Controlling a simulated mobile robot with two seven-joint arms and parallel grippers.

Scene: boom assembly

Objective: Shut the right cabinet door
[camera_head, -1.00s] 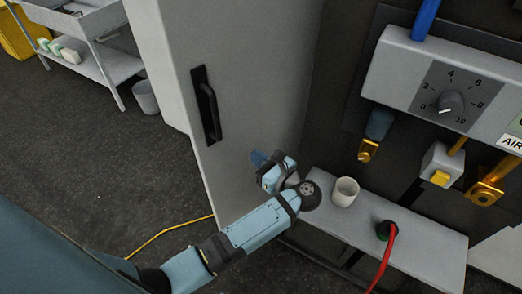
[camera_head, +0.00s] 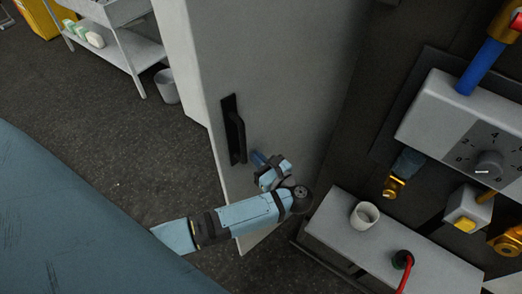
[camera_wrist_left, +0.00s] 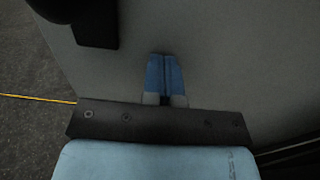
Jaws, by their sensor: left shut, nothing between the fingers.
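A grey cabinet door (camera_head: 275,75) stands open at the middle of the head view, with a black bar handle (camera_head: 233,130) near its left edge. My left gripper (camera_head: 257,158) is at the door's face, just right of and below the handle. In the left wrist view its blue fingers (camera_wrist_left: 165,75) are together and empty, pointing at the grey door panel (camera_wrist_left: 225,50). I cannot tell whether the fingertips touch it. The dark handle end (camera_wrist_left: 95,25) shows at the upper left there. My right gripper is in neither view.
A grey shelf (camera_head: 335,235) right of my arm bears a white cup (camera_head: 364,215) and a red cable (camera_head: 404,275). A control box with a dial (camera_head: 489,164) is at the right. A bin (camera_head: 166,86) and white cart (camera_head: 120,48) stand at the back left. The floor between is clear.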

